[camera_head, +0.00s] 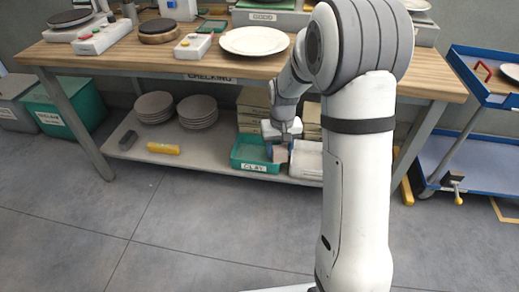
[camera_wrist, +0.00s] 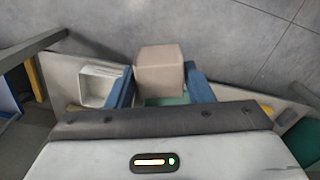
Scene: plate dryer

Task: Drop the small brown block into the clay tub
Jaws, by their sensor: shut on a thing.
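The small brown block (camera_wrist: 160,70) is pinched between the two blue fingers of my gripper (camera_wrist: 160,88) in the wrist view. In the head view my gripper (camera_head: 278,151) is at the lower shelf, with the block (camera_head: 281,155) at its fingers. The clay tub (camera_head: 240,160) is a green open tub with a CLAY label, on the lower shelf. The block is near the tub's right side. In the wrist view a green part of the tub (camera_wrist: 168,100) shows behind the block. The tub's inside is mostly hidden there.
A white container (camera_head: 306,160) stands right of the clay tub; it also shows in the wrist view (camera_wrist: 98,85). Plate stacks (camera_head: 197,112), a yellow block (camera_head: 163,148) and a grey block (camera_head: 128,140) are on the shelf (camera_head: 205,160). The wooden tabletop (camera_head: 150,63) overhangs it.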

